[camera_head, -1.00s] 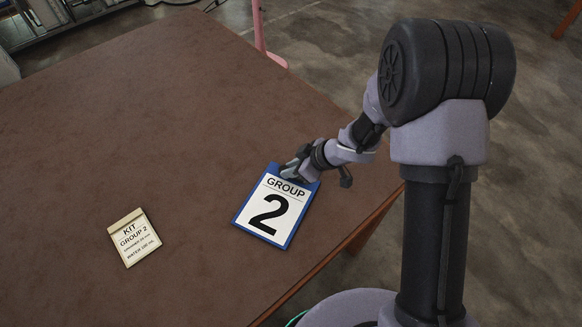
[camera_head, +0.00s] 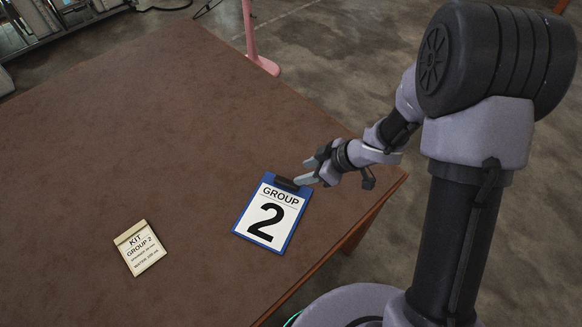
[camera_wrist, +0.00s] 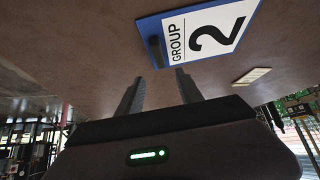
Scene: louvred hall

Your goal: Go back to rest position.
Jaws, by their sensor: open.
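My gripper (camera_head: 308,171) is open and empty, at the top edge of the blue clipboard (camera_head: 240,230) in the head view. The clipboard carries a white sheet reading GROUP 2 and has a dark clip at its top; it lies flat on the brown table (camera_head: 150,130). In the wrist view the two fingers (camera_wrist: 158,82) are apart, with the clipboard (camera_wrist: 205,30) beyond their tips. From these views I cannot tell the exact height of the fingers above the table, but nothing is between them.
A cream card (camera_head: 140,247) reading KIT GROUP 2 lies on the table left of the clipboard. A pink post (camera_head: 250,40) stands beyond the table's far edge.

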